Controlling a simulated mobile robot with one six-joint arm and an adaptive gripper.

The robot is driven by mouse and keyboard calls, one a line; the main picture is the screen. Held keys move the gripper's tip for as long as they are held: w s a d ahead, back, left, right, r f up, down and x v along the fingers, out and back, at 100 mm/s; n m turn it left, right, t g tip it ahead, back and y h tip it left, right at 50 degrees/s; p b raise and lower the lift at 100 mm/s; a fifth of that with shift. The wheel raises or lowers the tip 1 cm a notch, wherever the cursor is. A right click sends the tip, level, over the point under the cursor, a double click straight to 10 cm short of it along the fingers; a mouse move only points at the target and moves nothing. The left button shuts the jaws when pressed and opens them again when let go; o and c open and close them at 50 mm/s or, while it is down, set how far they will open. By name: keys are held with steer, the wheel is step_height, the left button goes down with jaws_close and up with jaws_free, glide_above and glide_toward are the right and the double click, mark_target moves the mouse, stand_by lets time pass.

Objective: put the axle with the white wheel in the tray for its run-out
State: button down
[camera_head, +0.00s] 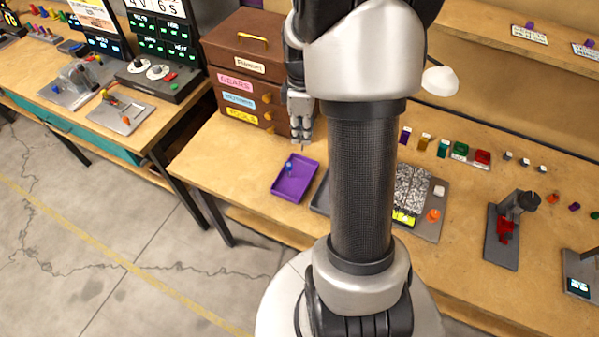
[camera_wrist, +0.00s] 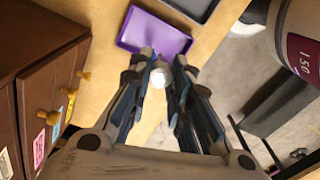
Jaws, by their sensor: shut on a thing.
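In the wrist view a small white wheel (camera_wrist: 158,78) sits between the fingertips of my gripper (camera_wrist: 157,72), which is shut on its axle; the axle itself is mostly hidden by the fingers. In the head view my gripper (camera_head: 302,143) points down above the bench, just behind the purple tray (camera_head: 290,196). The held axle is too small to make out there. The purple tray also shows in the wrist view (camera_wrist: 150,24), beyond the fingertips.
A brown drawer cabinet (camera_head: 240,60) with labelled drawers stands close left of my gripper. Right of my arm are a plate with a speckled block (camera_head: 410,190), several coloured blocks and a grey stand (camera_head: 503,235). Bare bench lies left of the purple tray.

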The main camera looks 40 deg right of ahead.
step_height(320, 180, down, 16)
steer(key=b, duration=0.4)
steer(key=shift+f+b, duration=0.15)
steer(key=shift+b, duration=0.2)
steer(key=c, duration=1.5)
jaws_free()
